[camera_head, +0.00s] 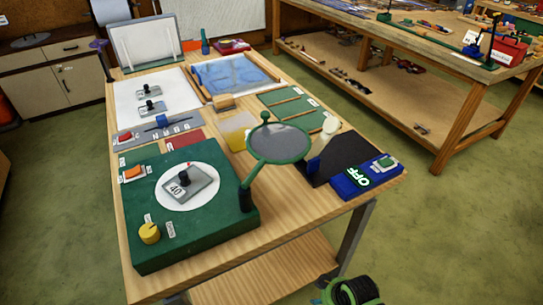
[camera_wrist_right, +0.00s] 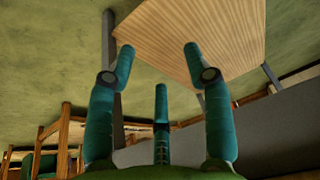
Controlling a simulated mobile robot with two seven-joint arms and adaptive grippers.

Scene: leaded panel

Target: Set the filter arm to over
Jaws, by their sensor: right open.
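My left gripper is not in view.
A blue box reading OFF (camera_head: 352,182) and a black mat (camera_head: 345,157) lie right of the disc.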

